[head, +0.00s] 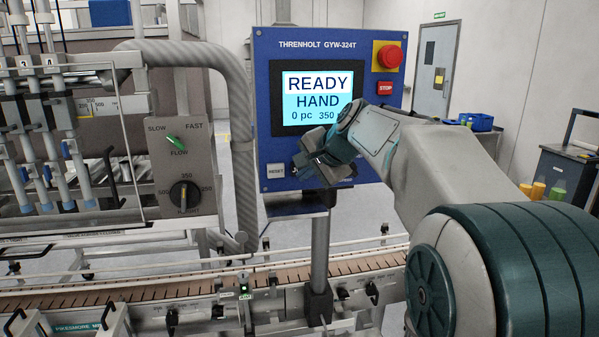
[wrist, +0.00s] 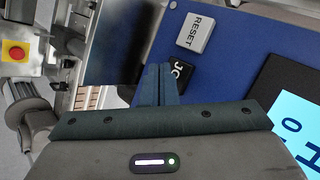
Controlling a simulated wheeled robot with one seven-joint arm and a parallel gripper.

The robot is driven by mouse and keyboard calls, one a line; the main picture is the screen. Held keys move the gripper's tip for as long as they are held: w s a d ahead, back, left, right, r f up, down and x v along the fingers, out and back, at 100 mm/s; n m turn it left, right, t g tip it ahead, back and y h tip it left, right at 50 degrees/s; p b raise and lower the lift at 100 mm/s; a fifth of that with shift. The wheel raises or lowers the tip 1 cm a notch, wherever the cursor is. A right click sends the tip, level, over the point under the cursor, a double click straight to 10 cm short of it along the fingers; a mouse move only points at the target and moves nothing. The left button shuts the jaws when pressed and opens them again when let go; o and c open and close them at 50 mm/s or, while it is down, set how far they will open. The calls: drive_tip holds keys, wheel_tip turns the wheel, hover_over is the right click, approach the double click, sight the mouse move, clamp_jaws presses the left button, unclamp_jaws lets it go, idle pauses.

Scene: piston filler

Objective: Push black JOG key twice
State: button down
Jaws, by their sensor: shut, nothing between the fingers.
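The black JOG key (wrist: 181,67) shows in the wrist view on the blue control panel (wrist: 222,65), beside the white RESET key. Its label is partly covered by my gripper (wrist: 158,68), whose fingers are closed together and empty. The fingertips are right by the JOG key's edge; I cannot tell whether they touch it. In the head view my gripper (head: 303,168) is in front of the panel's lower part (head: 262,125), and my arm hides the JOG key there. The screen (head: 318,98) reads READY, HAND, 0 pc, 350.
The RESET key (head: 276,171) is close to my gripper's left. A red emergency button (head: 390,56) and a red STOP key (head: 385,88) are at the panel's upper right. A conveyor (head: 150,289) runs below. Filler nozzles and a grey hose (head: 240,110) stand to the left.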

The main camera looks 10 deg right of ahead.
drive_tip(key=shift+s+b, duration=1.15)
drive_tip(key=shift+s, duration=1.35)
idle(0.8)
drive_tip(key=s, duration=0.3)
drive_tip(key=shift+s, duration=0.4)
drive_tip(key=shift+w, duration=0.1)
drive_tip(key=shift+w+p, duration=1.8)
drive_tip(key=shift+w, duration=2.55)
